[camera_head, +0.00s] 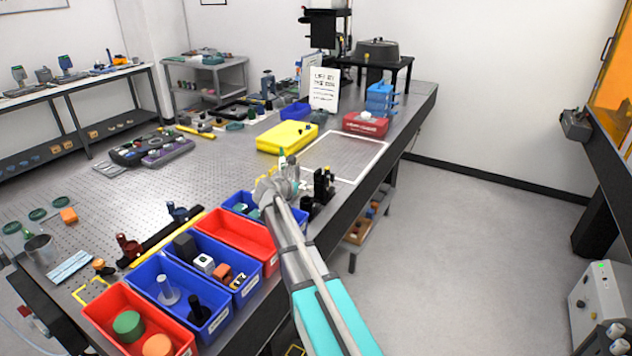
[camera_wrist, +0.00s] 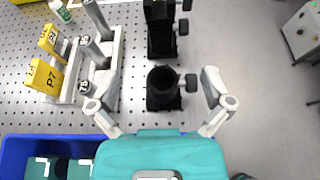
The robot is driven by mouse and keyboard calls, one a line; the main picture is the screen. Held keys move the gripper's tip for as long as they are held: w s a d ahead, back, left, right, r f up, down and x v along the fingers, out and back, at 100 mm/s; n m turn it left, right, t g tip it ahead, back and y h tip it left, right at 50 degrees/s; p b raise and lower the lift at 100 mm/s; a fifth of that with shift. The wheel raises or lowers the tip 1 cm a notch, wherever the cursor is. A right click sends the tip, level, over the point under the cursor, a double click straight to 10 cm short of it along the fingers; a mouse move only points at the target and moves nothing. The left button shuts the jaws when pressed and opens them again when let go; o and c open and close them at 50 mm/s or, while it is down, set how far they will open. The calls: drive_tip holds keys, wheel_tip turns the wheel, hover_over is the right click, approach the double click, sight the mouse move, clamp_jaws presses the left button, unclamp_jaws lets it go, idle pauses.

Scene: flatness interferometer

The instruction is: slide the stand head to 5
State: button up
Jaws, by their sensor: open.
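In the wrist view, a black upright fitting with a round open top and a side knob (camera_wrist: 163,88) stands between the fingers of my gripper (camera_wrist: 160,84). A second black fitting with side knobs (camera_wrist: 159,28) stands just beyond it. I cannot tell which part is the stand head, and no mark reading 5 is legible. My gripper is open, one finger on each side of the nearer fitting, with gaps on both sides. In the head view, my gripper (camera_head: 280,187) is over the bench edge, left of the black fittings (camera_head: 323,185).
Grey posts (camera_wrist: 97,50) with round numbered ends and yellow tags (camera_wrist: 45,76) stand close to the left finger. A blue bin (camera_wrist: 20,150) is at lower left. In the head view, a red bin (camera_head: 237,234) and a yellow case (camera_head: 287,137) lie nearby.

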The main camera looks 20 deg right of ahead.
sight(319, 179)
drive_tip(key=b+x, duration=0.5)
drive_tip(key=x, duration=0.8)
drive_tip(key=shift+w+d+f, duration=0.15)
drive_tip(key=shift+d+f, duration=0.05)
drive_tip(key=c, duration=1.3)
wheel_tip(319, 179, up, 5)
drive_tip(key=p, duration=0.5)
drive_tip(key=o, duration=1.3)
drive_tip(key=shift+f, duration=0.15)
